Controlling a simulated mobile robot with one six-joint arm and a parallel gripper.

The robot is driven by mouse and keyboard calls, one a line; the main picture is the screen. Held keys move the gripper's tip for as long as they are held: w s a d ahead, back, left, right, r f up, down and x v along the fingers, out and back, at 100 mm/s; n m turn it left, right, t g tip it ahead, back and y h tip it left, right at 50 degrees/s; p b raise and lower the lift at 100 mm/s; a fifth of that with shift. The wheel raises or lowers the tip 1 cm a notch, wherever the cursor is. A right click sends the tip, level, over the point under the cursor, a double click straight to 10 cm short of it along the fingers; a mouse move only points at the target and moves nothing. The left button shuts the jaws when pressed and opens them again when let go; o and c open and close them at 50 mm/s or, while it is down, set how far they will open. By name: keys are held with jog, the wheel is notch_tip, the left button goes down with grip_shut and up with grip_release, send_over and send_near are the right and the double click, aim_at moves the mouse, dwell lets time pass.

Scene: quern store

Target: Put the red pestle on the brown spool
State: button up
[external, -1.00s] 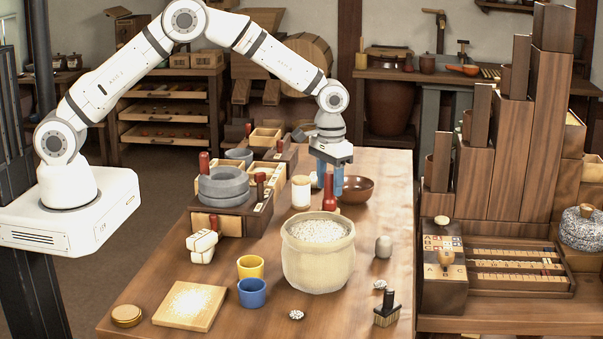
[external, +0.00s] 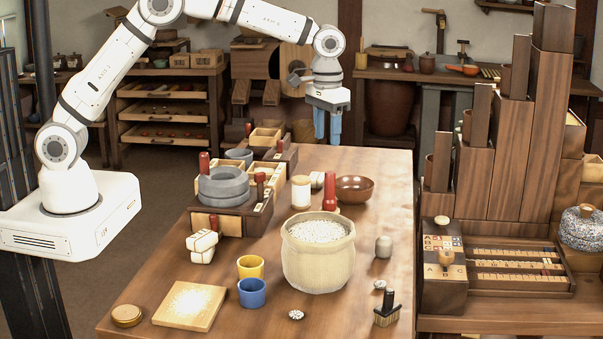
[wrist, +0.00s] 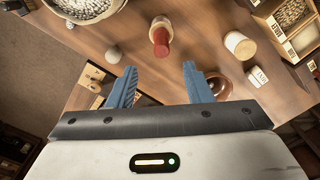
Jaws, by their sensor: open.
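The red pestle (external: 330,190) stands upright on the table, just behind the cream sack of grain. In the wrist view the pestle (wrist: 161,42) shows beyond my fingertips, with a pale part at its far end. My gripper (external: 328,125) hangs above the table's far edge, higher than the pestle and apart from it. In the wrist view its two blue fingers (wrist: 160,75) are spread with nothing between them. I cannot pick out a brown spool for sure; the sack may hide what is at the pestle's lower end.
The grain sack (external: 318,265) stands in front of the pestle. A cream cylinder (external: 301,192) is left of it, a brown bowl (external: 355,188) right. A grey quern (external: 223,187) stands farther left. Yellow and blue cups (external: 251,292) are nearer.

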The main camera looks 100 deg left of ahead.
jog(key=s+d+r+m+t, duration=0.1)
jog(key=s+d+r+m, duration=0.1)
jog(key=s+d+r, duration=0.55)
jog(key=s+d+r+m+t, duration=0.1)
jog(key=s+d+r+m, duration=0.3)
jog(key=s, duration=0.6)
jog(key=s+d+f+m, duration=0.1)
jog(key=s+d+f, duration=0.1)
jog(key=s, duration=0.7)
jog(key=s+d+f+m+t, duration=0.1)
jog(key=s+d+f, duration=0.2)
jog(key=s, duration=0.6)
jog(key=shift+d+f+m, duration=0.25)
jog(key=shift+d+m, duration=0.05)
jog(key=shift+d, duration=0.65)
